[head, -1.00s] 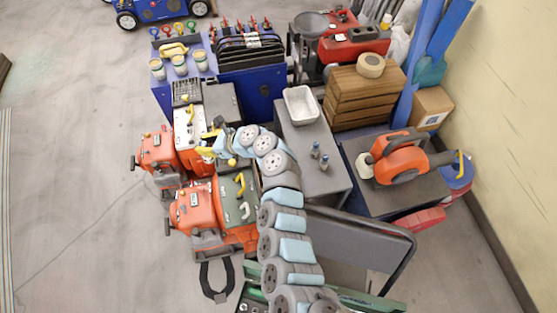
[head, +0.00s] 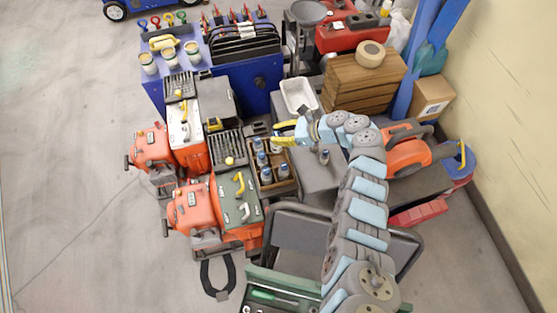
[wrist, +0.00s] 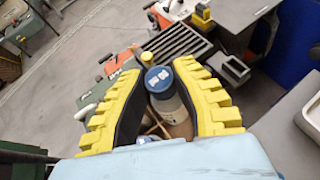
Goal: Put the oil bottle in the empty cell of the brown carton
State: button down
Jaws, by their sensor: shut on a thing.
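My gripper (wrist: 166,88) has yellow, ribbed fingers shut on an oil bottle (wrist: 164,90) with a blue cap, which shows between them in the wrist view. In the head view my gripper (head: 283,133) is at the back right edge of the brown carton (head: 276,189); I cannot make out the held bottle there. The carton holds several blue-capped bottles; the gripper covers part of its back. In the wrist view brown carton dividers (wrist: 152,125) show below the held bottle, partly hidden by the fingers.
Another bottle (head: 323,156) stands on the grey cabinet (head: 318,182) right of the carton, close to my arm. A white tray (head: 298,96) is behind. Orange machines (head: 190,207) stand left of the carton, and a green toolbox (head: 285,287) in front.

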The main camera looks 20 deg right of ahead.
aim_at(280, 151)
jog(key=shift+s+d+f, duration=0.1)
jog(key=shift+d+f, duration=0.2)
jog(key=shift+f, duration=0.05)
jog(key=shift+f+b, duration=0.4)
jog(key=shift+b, duration=0.05)
notch_tip(280, 151, down, 9)
jog(key=b, duration=0.6)
jog(key=shift+b, duration=0.35)
jog(key=shift+f, duration=0.2)
jog(key=c, duration=1.3)
grip_release()
jog(key=shift+d, duration=0.1)
jog(key=shift+r, duration=0.1)
